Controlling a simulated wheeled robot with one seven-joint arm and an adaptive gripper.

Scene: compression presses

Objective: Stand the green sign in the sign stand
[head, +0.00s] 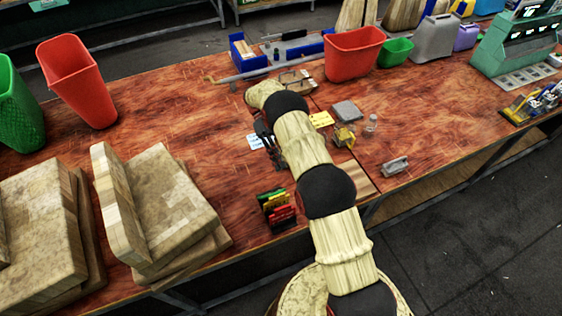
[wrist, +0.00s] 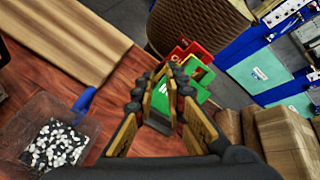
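A green sign (wrist: 161,98) with white marks shows between the fingers of my gripper (wrist: 160,86) in the wrist view. The fingers stand apart, and I see no clear contact with the sign. Red, yellow and green signs (head: 276,208) stand close together near the table's front edge in the head view. Red and green signs also show beyond the fingertips in the wrist view (wrist: 197,66). My gripper (head: 272,148) is behind this group in the head view, partly hidden by my arm. I cannot clearly make out the sign stand.
Stacked wooden boards (head: 180,205) lie left of the signs on the red-brown table (head: 180,115). A small grey metal piece (head: 396,166) lies to the right. Table left of my gripper is clear.

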